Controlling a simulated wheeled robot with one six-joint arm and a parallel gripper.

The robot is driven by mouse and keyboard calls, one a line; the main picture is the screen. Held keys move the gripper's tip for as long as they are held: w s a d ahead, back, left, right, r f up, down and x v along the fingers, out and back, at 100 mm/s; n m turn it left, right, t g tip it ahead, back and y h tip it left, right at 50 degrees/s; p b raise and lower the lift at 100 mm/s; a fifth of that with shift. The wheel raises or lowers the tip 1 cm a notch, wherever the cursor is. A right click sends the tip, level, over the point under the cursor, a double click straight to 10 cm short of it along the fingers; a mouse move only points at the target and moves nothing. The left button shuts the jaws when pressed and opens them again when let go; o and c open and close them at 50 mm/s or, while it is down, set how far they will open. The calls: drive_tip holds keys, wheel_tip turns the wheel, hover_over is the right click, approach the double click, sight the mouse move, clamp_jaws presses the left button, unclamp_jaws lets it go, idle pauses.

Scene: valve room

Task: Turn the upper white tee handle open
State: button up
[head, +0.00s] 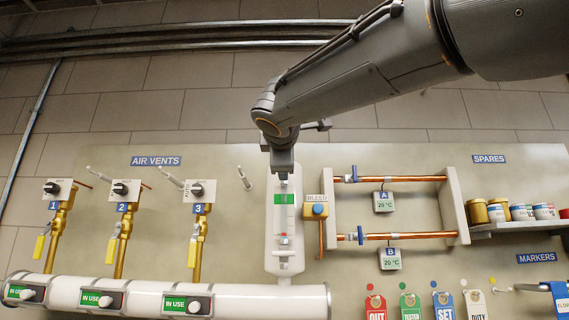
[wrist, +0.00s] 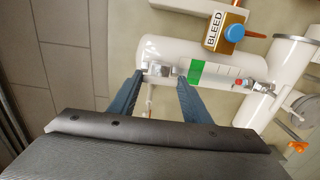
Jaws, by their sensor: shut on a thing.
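The white sight-glass column (head: 271,240) stands on the wall panel, with a green patch near its top; it also shows lying sideways in the wrist view (wrist: 215,60). My gripper (head: 283,173) is at the column's top end and hides the upper fitting in the head view. In the wrist view my gripper's two blue fingers (wrist: 159,77) stand either side of the upper white tee handle (wrist: 149,97), shut on it. Only a thin pale part of the handle shows between them; its exact angle is hard to tell. A lower white fitting (head: 283,266) is near the column's bottom.
The BLEED box with a blue knob (head: 319,209) is close to the column's right. Copper pipes with blue valves (head: 353,237) lie further right. Yellow-handled air vents (head: 118,240) are at left. A thick white pipe (head: 250,298) runs below.

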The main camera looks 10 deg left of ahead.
idle(0.3)
drive_tip(key=o, duration=1)
drive_tip(key=shift+o, duration=0.2)
drive_tip(key=b+v, duration=0.3)
drive_tip(key=v, duration=0.4)
drive_tip(key=shift+s, duration=0.4)
